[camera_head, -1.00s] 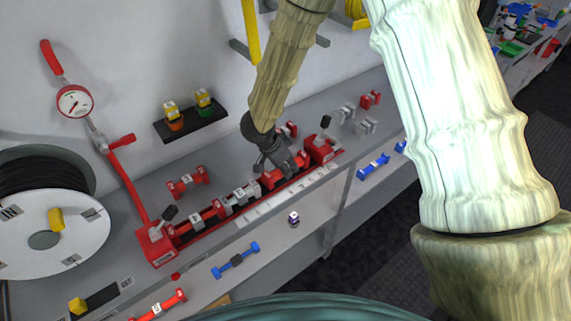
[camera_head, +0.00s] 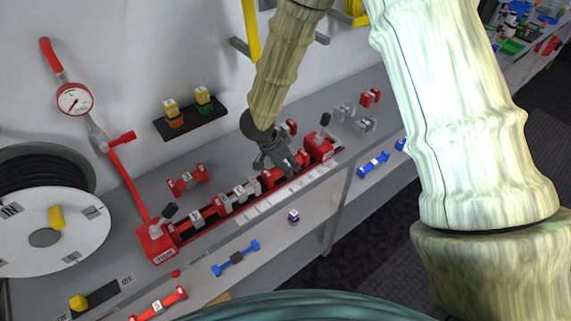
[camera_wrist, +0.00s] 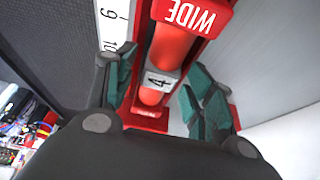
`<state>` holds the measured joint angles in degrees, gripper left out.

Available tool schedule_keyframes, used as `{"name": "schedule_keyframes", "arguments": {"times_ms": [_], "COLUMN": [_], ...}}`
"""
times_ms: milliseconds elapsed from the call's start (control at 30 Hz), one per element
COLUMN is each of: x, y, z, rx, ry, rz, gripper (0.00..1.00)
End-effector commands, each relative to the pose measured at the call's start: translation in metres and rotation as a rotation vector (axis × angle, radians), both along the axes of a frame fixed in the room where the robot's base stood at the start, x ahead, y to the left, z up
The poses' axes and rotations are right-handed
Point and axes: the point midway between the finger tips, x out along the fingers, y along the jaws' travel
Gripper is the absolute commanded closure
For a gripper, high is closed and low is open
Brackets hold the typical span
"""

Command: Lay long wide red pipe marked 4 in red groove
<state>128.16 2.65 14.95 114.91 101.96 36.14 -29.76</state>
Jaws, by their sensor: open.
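The wide red pipe marked 4 shows in the wrist view (camera_wrist: 172,47), with a grey band bearing the 4 around its middle. It lies lengthwise along the red groove (camera_wrist: 138,70), between red end blocks labelled WIDE. My gripper (camera_wrist: 160,95) is open, with one green-padded finger on each side of the pipe. I see no clear grip on it. In the head view my gripper (camera_head: 282,166) is low over the right part of the red groove assembly (camera_head: 190,238) and partly hides the pipe there. Whether the pipe is fully seated is unclear.
A numbered white scale (camera_head: 265,207) runs along the groove's front. Levers stand on the red end blocks (camera_head: 157,243) and (camera_head: 321,147). A blue pipe (camera_head: 235,258) and a red one marked 5 (camera_head: 158,305) are in front.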

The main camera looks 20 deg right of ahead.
Motion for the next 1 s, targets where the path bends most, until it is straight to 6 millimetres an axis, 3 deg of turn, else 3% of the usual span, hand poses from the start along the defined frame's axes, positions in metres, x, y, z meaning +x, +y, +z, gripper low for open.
{"name": "schedule_keyframes", "arguments": {"times_ms": [600, 1000], "x": [-0.013, -0.016], "y": [0.036, 0.042], "z": [0.091, 0.108], "rx": [0.002, 0.001], "ry": [-0.002, 0.001], "rz": [0.000, 0.001], "gripper": [0.47, 0.47]}}
